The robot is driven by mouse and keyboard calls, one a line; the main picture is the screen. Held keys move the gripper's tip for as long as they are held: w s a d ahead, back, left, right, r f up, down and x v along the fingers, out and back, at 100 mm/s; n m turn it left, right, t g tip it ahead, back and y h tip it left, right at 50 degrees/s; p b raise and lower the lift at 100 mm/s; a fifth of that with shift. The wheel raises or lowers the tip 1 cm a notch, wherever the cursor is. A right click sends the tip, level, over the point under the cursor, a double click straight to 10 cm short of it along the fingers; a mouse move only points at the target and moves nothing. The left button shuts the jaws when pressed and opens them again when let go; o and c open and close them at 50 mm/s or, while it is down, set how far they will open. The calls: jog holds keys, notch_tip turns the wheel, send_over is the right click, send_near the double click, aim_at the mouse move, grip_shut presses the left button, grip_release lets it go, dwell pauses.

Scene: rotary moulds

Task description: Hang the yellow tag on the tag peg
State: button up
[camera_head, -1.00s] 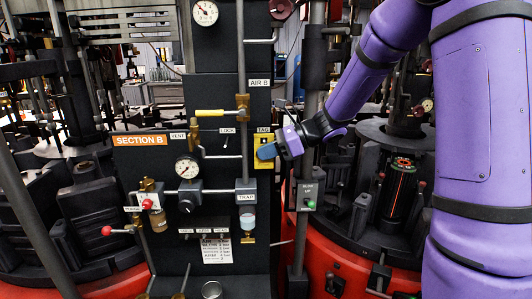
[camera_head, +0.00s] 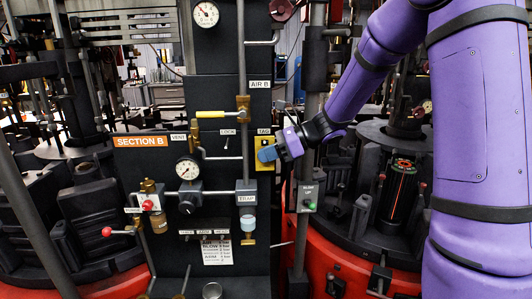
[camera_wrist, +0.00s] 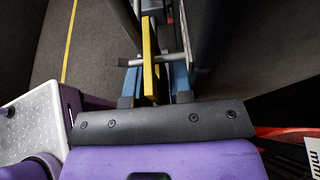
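The yellow tag (camera_head: 270,164) is upright against the dark panel, just under the white TAG label. My gripper (camera_head: 266,154) is in front of it, and its blue fingers hide the tag's middle. A small dark spot shows near the tag's top; the tag peg itself is not clear, and I cannot tell whether it passes through the tag. In the wrist view the tag (camera_wrist: 149,62) shows edge-on between the two blue fingers of my gripper (camera_wrist: 155,80). The fingers stand apart, with a visible gap at least on the tag's right side.
The panel carries a yellow-handled valve (camera_head: 210,114), a gauge (camera_head: 187,168) and a vertical pipe (camera_head: 240,60) left of the tag. A grey post with a blow-up button box (camera_head: 307,198) stands close at right. Machinery with a red base (camera_head: 340,255) lies beyond it.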

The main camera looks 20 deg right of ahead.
jog(key=shift+o, duration=0.7)
jog(key=shift+d+r, duration=0.1)
jog(key=shift+d+r, duration=0.15)
jog(key=shift+d, duration=0.15)
jog(key=v, duration=1)
jog(key=shift+s, duration=0.15)
jog(key=s+a+r+n+h, duration=0.1)
jog(key=s+r+n+h, duration=0.1)
jog(key=s+n+h, duration=0.4)
jog(key=s+a+r+n+t+h, duration=0.1)
jog(key=s+n+h, duration=0.5)
jog(key=s+n, duration=0.9)
jog(key=shift+s+a+r+n+h, duration=0.35)
jog(key=shift+s+a+r, duration=0.65)
jog(key=shift+s, duration=2.3)
